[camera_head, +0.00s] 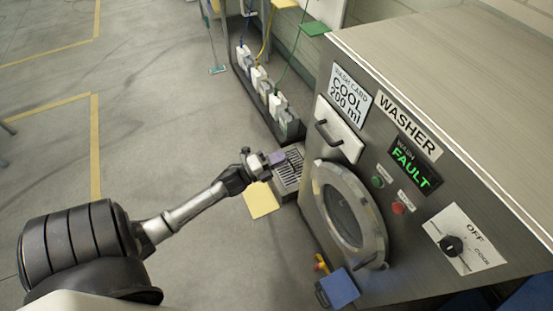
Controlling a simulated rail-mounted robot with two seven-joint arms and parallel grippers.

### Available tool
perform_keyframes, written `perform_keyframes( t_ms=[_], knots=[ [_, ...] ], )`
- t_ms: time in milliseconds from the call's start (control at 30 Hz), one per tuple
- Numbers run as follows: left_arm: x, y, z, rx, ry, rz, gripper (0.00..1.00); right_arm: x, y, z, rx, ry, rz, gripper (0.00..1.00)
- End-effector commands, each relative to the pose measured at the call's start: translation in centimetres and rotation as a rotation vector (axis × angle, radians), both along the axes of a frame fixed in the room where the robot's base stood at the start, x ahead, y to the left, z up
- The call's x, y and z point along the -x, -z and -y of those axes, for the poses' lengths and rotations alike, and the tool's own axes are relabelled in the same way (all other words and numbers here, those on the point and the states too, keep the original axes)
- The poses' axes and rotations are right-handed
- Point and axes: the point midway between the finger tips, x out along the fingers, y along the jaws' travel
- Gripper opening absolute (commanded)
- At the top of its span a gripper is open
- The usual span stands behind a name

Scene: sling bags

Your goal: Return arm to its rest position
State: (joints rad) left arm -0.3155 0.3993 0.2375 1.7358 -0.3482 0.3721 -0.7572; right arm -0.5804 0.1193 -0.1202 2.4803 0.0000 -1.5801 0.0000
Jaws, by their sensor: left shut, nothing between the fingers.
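My left arm reaches in from the lower left. Its left gripper (273,161) is shut and empty. In the head view it shows over a grey slatted grate (290,172) on the floor, just left of the washer (408,190). How high it is above the grate, or whether it touches it, I cannot tell. The washer's round door (349,207) looks closed, and its display (408,163) reads FAULT in green. My right gripper does not show.
A yellow sheet (261,200) lies on the floor below the gripper. A dark rack with several white containers (273,100) stands behind it. A blue object (340,289) is by the washer's lower front. The floor at left (150,120) is mostly clear.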

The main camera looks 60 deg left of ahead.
Motion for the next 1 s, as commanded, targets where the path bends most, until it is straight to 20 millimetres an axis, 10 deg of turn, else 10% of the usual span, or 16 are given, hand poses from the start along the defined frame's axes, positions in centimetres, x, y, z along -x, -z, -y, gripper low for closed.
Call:
perform_keyframes(
  t_ms=[567, 1000],
  knots=[
    [0.7, 0.8, -0.8, 0.098, -0.028, -0.052, 0.00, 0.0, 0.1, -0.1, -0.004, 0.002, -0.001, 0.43],
    [2.8, 6.3, -6.1, 0.689, -0.631, -0.496, 0.00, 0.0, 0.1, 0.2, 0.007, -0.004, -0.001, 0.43]
  ],
)
